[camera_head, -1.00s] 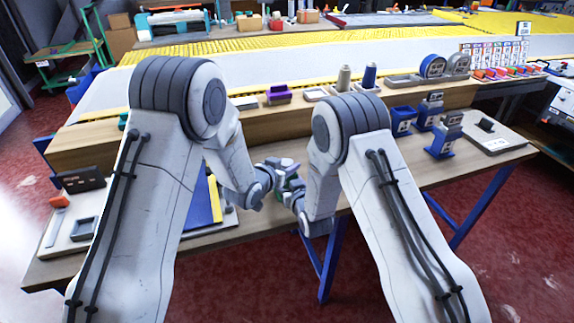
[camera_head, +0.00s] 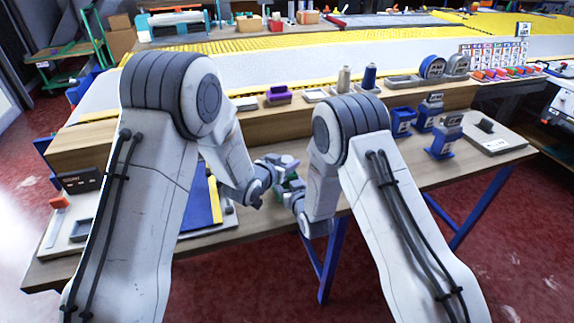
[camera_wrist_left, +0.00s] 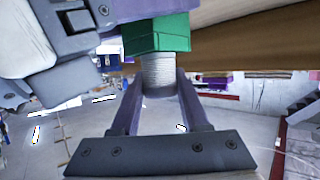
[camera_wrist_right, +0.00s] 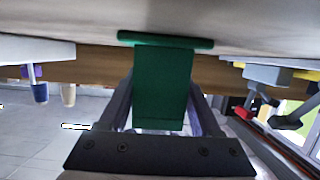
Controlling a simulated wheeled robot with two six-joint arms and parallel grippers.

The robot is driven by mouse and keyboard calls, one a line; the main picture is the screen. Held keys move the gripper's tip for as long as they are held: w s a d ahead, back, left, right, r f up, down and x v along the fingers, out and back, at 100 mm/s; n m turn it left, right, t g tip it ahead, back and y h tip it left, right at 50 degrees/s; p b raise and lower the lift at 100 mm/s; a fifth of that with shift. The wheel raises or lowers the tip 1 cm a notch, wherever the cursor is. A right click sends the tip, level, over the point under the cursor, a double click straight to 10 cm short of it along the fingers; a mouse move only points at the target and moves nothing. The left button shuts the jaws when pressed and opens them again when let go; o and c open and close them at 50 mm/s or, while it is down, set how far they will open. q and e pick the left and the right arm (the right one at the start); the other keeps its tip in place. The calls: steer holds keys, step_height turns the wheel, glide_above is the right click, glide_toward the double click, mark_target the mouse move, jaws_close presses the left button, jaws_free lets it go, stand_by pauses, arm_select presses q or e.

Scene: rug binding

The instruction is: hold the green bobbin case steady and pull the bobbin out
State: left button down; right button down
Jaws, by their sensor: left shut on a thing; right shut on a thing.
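The green bobbin case (camera_wrist_right: 163,90) is between the fingers of my right gripper (camera_wrist_right: 162,95), which is shut on it. It also shows in the left wrist view (camera_wrist_left: 158,32) and is small in the head view. A pale, thread-wound bobbin (camera_wrist_left: 159,70) sticks out of the case's end in the left wrist view. My left gripper (camera_wrist_left: 160,84) is shut on the bobbin. I cannot tell how much of the bobbin is inside the case.
The wooden table (camera_head: 390,192) lies under and behind the grippers. A blue and yellow flat piece (camera_head: 207,205) lies on its left. Cones of thread (camera_head: 369,77) stand on the raised shelf. Blue holders (camera_head: 443,143) stand at the right.

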mark_target(287, 159)
arm_select(q)
steer(key=shift+r, duration=3.55)
arm_select(e)
jaws_free()
